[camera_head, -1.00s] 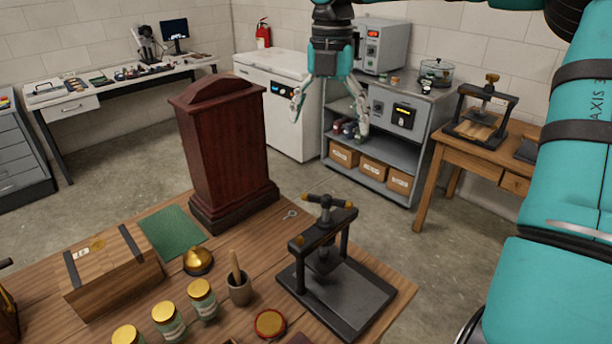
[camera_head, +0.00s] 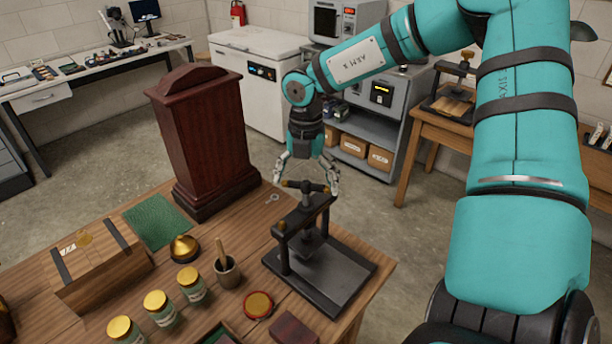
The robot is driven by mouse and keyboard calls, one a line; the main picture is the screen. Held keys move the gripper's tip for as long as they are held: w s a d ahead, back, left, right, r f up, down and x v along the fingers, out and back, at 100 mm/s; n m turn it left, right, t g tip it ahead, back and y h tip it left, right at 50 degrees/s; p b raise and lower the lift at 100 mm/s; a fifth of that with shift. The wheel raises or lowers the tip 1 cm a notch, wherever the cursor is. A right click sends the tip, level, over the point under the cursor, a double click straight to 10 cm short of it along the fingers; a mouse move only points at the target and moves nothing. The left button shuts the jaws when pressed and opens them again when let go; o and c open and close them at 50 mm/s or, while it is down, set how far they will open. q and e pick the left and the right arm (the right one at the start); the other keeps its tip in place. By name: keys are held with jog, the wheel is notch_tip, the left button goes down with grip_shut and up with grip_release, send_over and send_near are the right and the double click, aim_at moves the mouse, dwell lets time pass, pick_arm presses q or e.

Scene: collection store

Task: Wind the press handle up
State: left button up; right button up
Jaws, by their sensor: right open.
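A black iron press (camera_head: 330,278) stands on the near wooden table, with a flat base plate, two posts and a crossbeam. Its handle (camera_head: 307,186) is a short bar with brass-coloured ends on top of the central screw. My right gripper (camera_head: 306,182) points down at the handle, open and empty. Its two fingers show on either side of the bar in the picture; I cannot tell whether they touch it. My left gripper is not in view.
A dark red wooden pedestal (camera_head: 205,140) stands behind left of the press. A mortar with pestle (camera_head: 227,272), brass bell (camera_head: 184,248), several jars and a wooden box (camera_head: 100,265) share the table. A second press (camera_head: 455,95) stands on the back right table.

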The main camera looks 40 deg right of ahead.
jog(key=shift+f, duration=0.15)
jog(key=shift+c, duration=0.3)
jog(key=c, duration=0.7)
